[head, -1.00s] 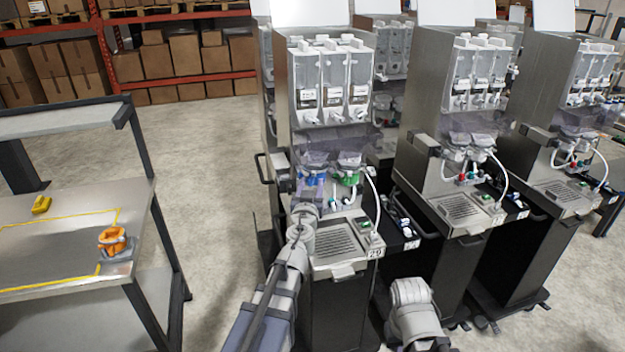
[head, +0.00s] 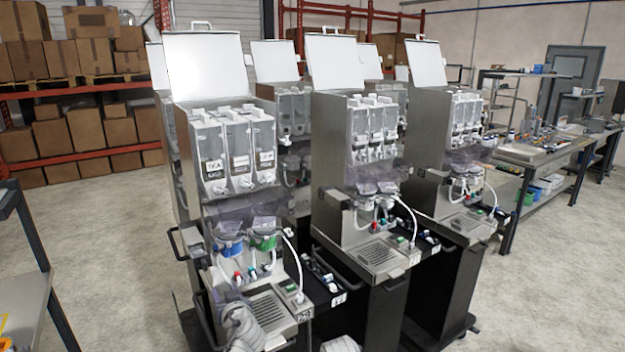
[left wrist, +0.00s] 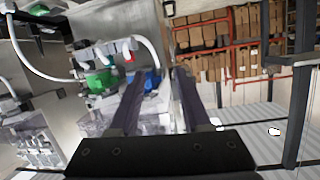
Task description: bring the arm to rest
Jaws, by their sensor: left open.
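My left arm (head: 242,328) comes in at the bottom of the head view, in front of the nearest dispenser (head: 262,308). Its gripper is hard to make out there. In the left wrist view my left gripper (left wrist: 158,78) shows two dark fingers spread apart, with nothing held between them. The blue part (left wrist: 152,80) and the green part (left wrist: 100,82) of a dispenser show beyond and beside the left finger. Whether the fingers touch the dispenser cannot be told. A grey piece of my right arm (head: 340,344) shows at the bottom edge; my right gripper is out of view.
More dispensers (head: 352,215) stand in a row to the right, with raised lids. A table (head: 22,305) is cut off at the left edge. Shelves with cardboard boxes (head: 100,130) stand behind. Bare floor lies between the table and the nearest dispenser.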

